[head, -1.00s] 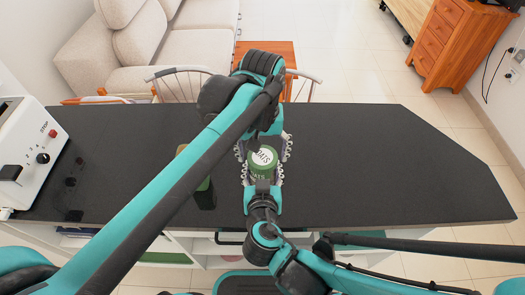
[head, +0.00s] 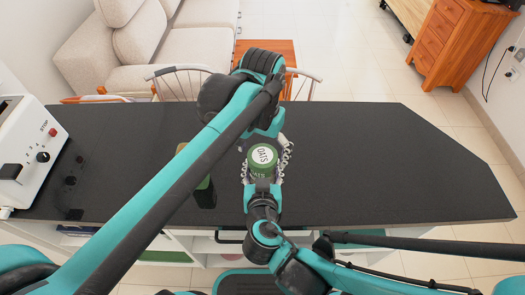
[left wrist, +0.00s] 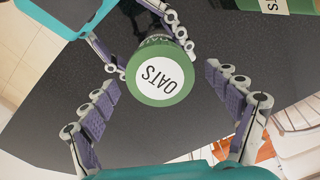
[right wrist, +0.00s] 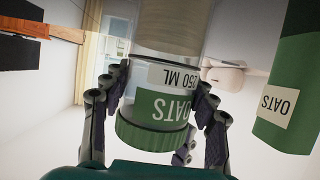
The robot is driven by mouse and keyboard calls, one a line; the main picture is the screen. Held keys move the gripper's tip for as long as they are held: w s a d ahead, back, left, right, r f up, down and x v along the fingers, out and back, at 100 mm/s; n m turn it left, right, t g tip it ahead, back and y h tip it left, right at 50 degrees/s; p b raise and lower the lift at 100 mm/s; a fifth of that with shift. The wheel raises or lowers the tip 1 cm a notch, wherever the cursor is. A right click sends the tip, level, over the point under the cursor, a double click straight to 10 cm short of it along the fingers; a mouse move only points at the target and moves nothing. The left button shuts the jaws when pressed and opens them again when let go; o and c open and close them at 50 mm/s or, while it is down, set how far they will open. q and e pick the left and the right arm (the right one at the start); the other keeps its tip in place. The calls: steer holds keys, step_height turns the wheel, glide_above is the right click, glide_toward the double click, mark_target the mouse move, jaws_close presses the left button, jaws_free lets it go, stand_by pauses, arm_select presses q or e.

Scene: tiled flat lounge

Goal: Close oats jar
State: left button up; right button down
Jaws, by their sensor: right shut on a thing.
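The oats jar (head: 262,175) stands upright over the dark counter, its green lid (head: 262,155) with a round white OATS label on top. In the right wrist view the jar (right wrist: 172,50) appears upside down, with the ribbed green lid (right wrist: 160,140) at its end, and no clear gap shows. My right gripper (head: 263,180) is shut around the jar from the near side. My left gripper (head: 264,142) is above the jar from the far side. In the left wrist view its fingers (left wrist: 162,88) are spread on either side of the lid, apart from it.
A dark green container (head: 203,192) stands left of the jar, partly behind my left arm. A white machine (head: 30,150) with knobs sits at the counter's left end. The right part of the dark counter (head: 400,160) is clear. Chairs and a sofa stand beyond.

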arm_select(q)
step_height(320, 180, up, 12)
stand_by(0.7)
arm_select(e)
steer(key=shift+c, duration=2.1)
jaws_free()
steer(key=shift+s, duration=0.1)
steer(key=v, duration=1.1)
steer(key=shift+s+r, duration=0.25)
steer(key=shift+s, duration=0.1)
